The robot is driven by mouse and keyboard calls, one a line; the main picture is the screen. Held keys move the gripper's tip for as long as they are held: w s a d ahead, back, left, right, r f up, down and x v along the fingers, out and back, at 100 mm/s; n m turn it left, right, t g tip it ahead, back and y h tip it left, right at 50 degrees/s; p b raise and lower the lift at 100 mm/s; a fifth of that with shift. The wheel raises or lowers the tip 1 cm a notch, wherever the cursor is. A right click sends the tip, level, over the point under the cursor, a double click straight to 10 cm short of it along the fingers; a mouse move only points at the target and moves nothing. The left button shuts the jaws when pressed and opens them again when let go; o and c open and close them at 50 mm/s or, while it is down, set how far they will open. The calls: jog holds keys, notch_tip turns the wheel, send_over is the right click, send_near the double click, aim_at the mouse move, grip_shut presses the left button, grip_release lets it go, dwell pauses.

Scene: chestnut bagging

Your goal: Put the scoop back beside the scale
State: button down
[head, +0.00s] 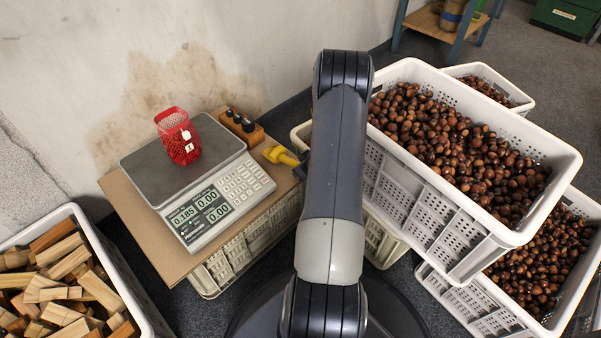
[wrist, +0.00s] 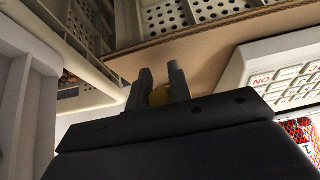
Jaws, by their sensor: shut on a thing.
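The yellow scoop (head: 281,156) is at the right edge of the cardboard, just right of the scale (head: 229,204). One end of it runs toward my arm, which hides the rest. In the wrist view my gripper (wrist: 160,72) is shut on the scoop, and a bit of its yellow (wrist: 159,96) shows between the fingers. The cardboard (wrist: 200,58) lies close to the fingertips, and the scale's keypad (wrist: 290,85) is to the right. I cannot tell whether the scoop touches the cardboard.
A red mesh bag (head: 180,137) with a white tag stands on the scale's plate. A wooden block with dark knobs (head: 241,127) is behind the scoop. A crate of chestnuts (head: 430,215) stands right of my arm. A bin of wood pieces (head: 100,255) is at lower left.

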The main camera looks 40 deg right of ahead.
jog(key=shift+f, duration=0.35)
jog(key=c, duration=1.3)
grip_release()
jog(key=shift+r, duration=0.1)
jog(key=shift+r, duration=0.15)
jog(key=shift+s+r, duration=0.15)
jog(key=shift+r, duration=0.15)
jog(key=p+v, duration=0.2)
jog(key=v, duration=0.9)
jog(key=shift+s, duration=0.15)
